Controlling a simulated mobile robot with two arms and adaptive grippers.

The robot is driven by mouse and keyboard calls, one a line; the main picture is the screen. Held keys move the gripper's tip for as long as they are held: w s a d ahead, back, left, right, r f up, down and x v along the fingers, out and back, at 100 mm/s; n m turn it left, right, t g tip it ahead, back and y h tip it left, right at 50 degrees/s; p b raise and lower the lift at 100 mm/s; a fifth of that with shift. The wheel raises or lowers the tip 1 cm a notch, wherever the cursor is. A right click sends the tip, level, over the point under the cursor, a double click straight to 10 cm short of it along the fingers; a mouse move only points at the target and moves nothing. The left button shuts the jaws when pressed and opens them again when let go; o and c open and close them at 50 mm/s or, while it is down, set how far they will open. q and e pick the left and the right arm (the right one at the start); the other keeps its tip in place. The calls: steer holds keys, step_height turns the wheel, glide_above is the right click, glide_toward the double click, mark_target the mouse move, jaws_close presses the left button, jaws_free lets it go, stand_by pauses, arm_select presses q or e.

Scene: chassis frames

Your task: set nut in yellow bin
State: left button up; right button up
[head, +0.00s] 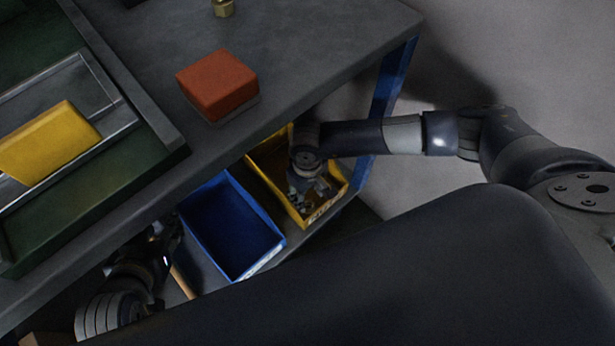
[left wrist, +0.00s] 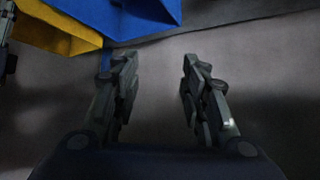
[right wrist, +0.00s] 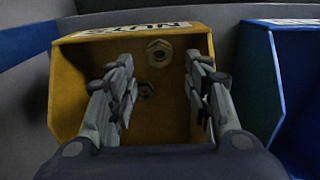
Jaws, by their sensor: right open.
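The yellow bin (head: 262,176) stands on the lower shelf under the table; in the right wrist view its wall (right wrist: 75,85) and a "NUTS" label show. My left gripper (left wrist: 156,65) is open and empty, near the lower shelf left of the blue bin.
A blue bin (head: 200,205) stands next to the yellow one. On the tabletop (head: 310,45) are a red block (head: 217,82), a brass-coloured piece (head: 223,8) cut by the picture's edge, and a green tray (head: 150,150) with a yellow block (head: 48,140). The table edge overhangs the shelf.

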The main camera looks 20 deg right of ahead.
mark_target(308, 204)
arm_select(q)
steer(key=s+a+f+g+p, duration=0.1)
steer(key=s+g+p, duration=0.1)
steer(key=s, duration=0.3)
steer(key=s+a+f+g+y+p, duration=0.1)
steer(key=s+a+f+g+p, duration=0.1)
steer(key=s+g, duration=0.2)
steer(key=shift+s+a+f+y, duration=0.2)
steer(key=shift+s+a+y, duration=0.1)
steer(key=shift+s, duration=0.9)
arm_select(e)
step_height(308, 204, up, 7)
steer(key=shift+f, duration=0.2)
